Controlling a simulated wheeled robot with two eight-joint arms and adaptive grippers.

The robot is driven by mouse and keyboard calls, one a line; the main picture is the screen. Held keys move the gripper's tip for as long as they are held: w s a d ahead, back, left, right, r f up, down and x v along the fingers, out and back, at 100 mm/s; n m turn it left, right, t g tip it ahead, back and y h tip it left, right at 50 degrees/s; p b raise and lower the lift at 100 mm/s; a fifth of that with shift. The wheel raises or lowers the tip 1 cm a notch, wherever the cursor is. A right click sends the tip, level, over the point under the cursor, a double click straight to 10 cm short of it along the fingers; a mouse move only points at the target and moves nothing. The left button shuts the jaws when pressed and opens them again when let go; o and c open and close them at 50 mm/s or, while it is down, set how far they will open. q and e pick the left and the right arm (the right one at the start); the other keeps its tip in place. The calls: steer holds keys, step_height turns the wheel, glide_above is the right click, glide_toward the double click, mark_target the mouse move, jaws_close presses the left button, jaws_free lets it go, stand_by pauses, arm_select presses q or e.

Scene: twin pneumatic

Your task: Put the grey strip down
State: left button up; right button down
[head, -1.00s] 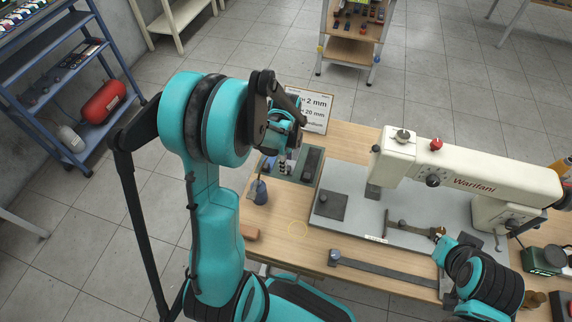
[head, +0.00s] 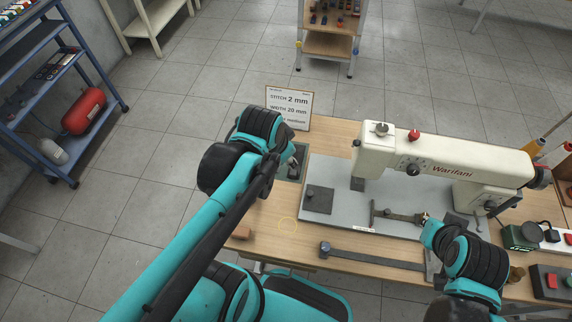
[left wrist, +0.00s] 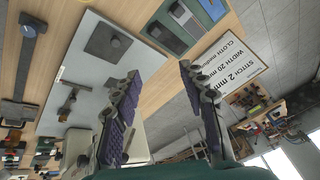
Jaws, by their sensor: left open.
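I see grey strip-like pieces lying in the green tray (left wrist: 202,41) in the left wrist view; I cannot tell which is the task's strip. In the head view the tray (head: 283,176) is mostly hidden by my left arm. My left gripper (left wrist: 158,72) is open, its two purple-padded fingers apart with nothing between them. It is above the table near the tray and the sign. In the head view its fingers are mostly hidden behind the arm. My right gripper (head: 425,218) is beside the end of a dark bar (head: 395,214); its jaws are too small to read.
The white sewing machine (head: 450,165) stands on a grey plate (head: 340,222) with a dark square block (head: 319,199). A long grey bar (head: 375,256) lies along the front. The sign (head: 289,106) stands at the back left. Bare wood (head: 270,235) shows at front left.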

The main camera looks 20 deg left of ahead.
arm_select(q)
steer(key=shift+s+d+r+n+t, duration=0.25)
steer(key=shift+s+d+n+t, duration=0.35)
steer(key=shift+s+n, duration=0.5)
steer(key=shift+s+d+r+n+t, duration=0.2)
steer(key=shift+s+d+n+t, duration=0.45)
steer(key=shift+n, duration=0.65)
steer(key=shift+f, duration=0.1)
steer(key=shift+s+f+b, duration=0.1)
steer(key=shift+f+b, duration=0.2)
steer(key=shift+b, duration=0.1)
